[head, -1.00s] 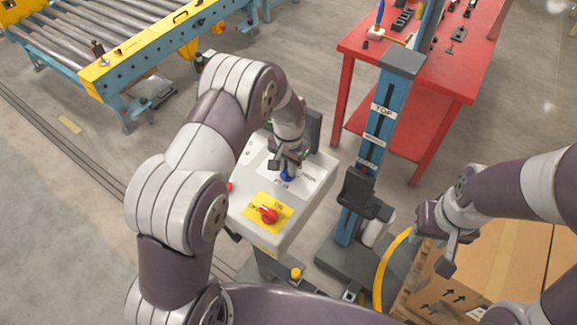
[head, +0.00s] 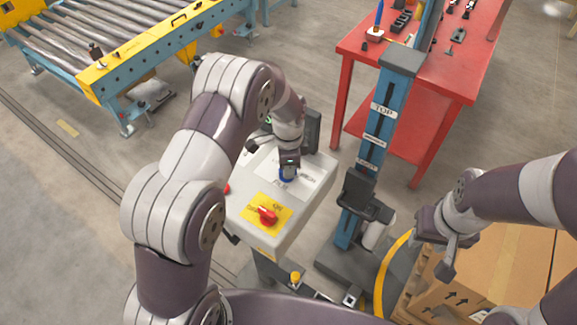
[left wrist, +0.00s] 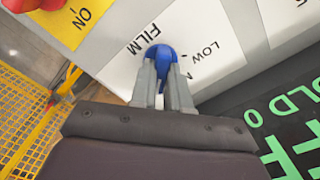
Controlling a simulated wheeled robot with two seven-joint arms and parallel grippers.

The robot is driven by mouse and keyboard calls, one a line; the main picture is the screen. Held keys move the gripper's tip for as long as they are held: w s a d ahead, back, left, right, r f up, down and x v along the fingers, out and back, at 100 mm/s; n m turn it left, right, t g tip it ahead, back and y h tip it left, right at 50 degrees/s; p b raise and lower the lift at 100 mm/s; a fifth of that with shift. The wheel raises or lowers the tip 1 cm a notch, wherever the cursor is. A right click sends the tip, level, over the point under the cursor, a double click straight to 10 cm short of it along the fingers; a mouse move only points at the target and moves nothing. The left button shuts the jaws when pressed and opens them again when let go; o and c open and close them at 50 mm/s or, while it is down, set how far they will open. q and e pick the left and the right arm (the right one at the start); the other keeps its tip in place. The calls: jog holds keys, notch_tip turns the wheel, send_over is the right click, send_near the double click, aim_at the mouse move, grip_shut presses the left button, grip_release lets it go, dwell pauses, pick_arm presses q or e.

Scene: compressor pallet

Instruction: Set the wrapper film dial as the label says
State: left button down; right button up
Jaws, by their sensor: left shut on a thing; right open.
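The film dial (left wrist: 160,54) is a blue knob on a white label plate (left wrist: 125,66) that reads FILM and LOW; further lettering is partly hidden. My left gripper (left wrist: 162,82) is shut on the dial, its two fingers on either side of it. The dial's pointer direction cannot be made out. My right gripper (head: 447,258) is open and empty, above the cardboard boxes at the right.
A red and yellow switch (head: 267,216) sits on the same box, near the dial. A blue mast (head: 377,140) marked TOP stands to the right, with a red table (head: 425,100) behind. A roller conveyor (head: 110,40) is at upper left. Cardboard boxes (head: 510,265) lie lower right.

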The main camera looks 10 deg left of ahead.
pick_arm(q)
jog(key=shift+w+r+m, duration=0.15)
jog(key=shift+r+m, duration=0.1)
jog(key=shift+m, duration=0.65)
jog(key=c, duration=1.2)
grip_release()
jog(key=shift+o, duration=0.5)
jog(key=shift+a+f, duration=0.1)
jog(key=shift+r+b, duration=0.4)
jog(key=shift+r, duration=0.05)
notch_tip(320, 180, up, 12)
